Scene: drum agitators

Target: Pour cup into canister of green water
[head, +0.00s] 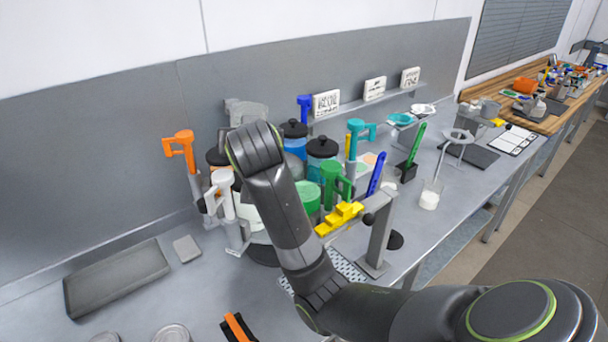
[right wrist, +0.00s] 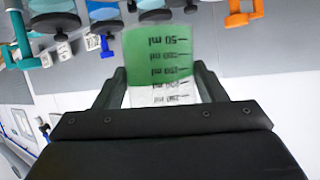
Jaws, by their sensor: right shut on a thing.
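In the right wrist view my right gripper (right wrist: 160,85) is shut on a clear cup (right wrist: 160,97) with black ml marks. Green liquid fills the cup's end by the 50 ml mark; the other end looks clear. In the head view my right arm reaches up across the middle, and I cannot make out its gripper or the cup there. Just right of the arm is a green canister (head: 308,196), partly hidden by it, with a green handled agitator (head: 335,185) beside it. Whether the canister is open on top is unclear. My left gripper is not in view.
Canisters with black lids (head: 322,147) and orange (head: 180,150), teal (head: 360,132) and white handles crowd around my arm. A yellow stepped piece (head: 340,218) sits near a grey stand. A beaker (head: 430,194) stands right.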

